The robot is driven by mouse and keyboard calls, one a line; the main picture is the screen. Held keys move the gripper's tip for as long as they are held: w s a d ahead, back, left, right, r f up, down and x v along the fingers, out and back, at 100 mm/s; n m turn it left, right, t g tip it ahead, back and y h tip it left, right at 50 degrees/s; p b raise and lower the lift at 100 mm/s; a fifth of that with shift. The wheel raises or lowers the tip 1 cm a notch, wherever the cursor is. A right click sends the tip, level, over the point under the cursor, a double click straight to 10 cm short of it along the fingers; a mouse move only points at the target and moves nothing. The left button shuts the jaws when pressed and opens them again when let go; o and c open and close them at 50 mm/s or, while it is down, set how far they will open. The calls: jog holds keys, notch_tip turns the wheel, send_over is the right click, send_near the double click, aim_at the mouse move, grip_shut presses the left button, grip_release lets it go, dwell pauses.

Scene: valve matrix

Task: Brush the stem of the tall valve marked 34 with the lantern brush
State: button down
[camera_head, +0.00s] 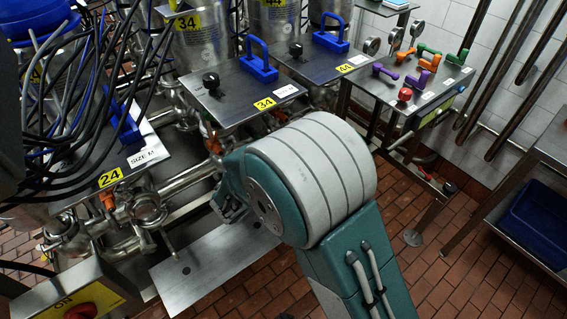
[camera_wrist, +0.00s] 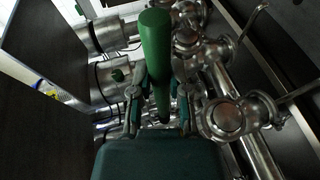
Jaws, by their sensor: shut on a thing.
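In the wrist view, my gripper (camera_wrist: 160,92) is shut on a green cylindrical handle (camera_wrist: 156,45), seemingly the lantern brush's. I cannot make out its bristles. In the head view, my arm hides most of the gripper, low beside the pipes. A yellow 34 label (camera_head: 265,103) marks a dark plate (camera_head: 225,97) with a blue handle (camera_head: 262,62) and a black knob (camera_head: 211,83). Another 34 label (camera_head: 188,22) is on a tall steel cylinder (camera_head: 200,45) behind. I cannot tell which part is the stem, or whether the brush touches it.
Plates marked 24 (camera_head: 109,177) and 44 (camera_head: 345,68) flank the 34 plate. Steel pipes (camera_wrist: 228,118) crowd around the gripper. Dark cables (camera_head: 75,90) hang at left. A table (camera_head: 437,84) with coloured handles and gauges stands at right. Brick floor (camera_head: 470,265) is open at lower right.

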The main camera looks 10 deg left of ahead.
aim_at(248, 129)
jog(key=shift+w+a+f, duration=0.1)
jog(key=shift+w+a, duration=0.45)
jog(key=shift+a, duration=0.3)
jog(key=shift+w+a, duration=0.65)
jog(key=shift+w, duration=0.05)
jog(key=shift+w+a, duration=1.3)
jog(key=shift+a, duration=0.2)
jog(key=shift+w+a, duration=1.3)
jog(key=shift+a, duration=0.25)
jog(key=shift+w+a, duration=1.3)
jog(key=shift+a, duration=0.2)
jog(key=shift+d, duration=0.1)
jog(key=shift+s+d+r, duration=0.3)
jog(key=shift+s+d, duration=0.2)
jog(key=shift+w+a+r, duration=0.15)
jog(key=shift+w+a, duration=0.35)
jog(key=shift+a, duration=0.15)
jog(key=shift+s+d, duration=0.1)
jog(key=shift+d, duration=0.05)
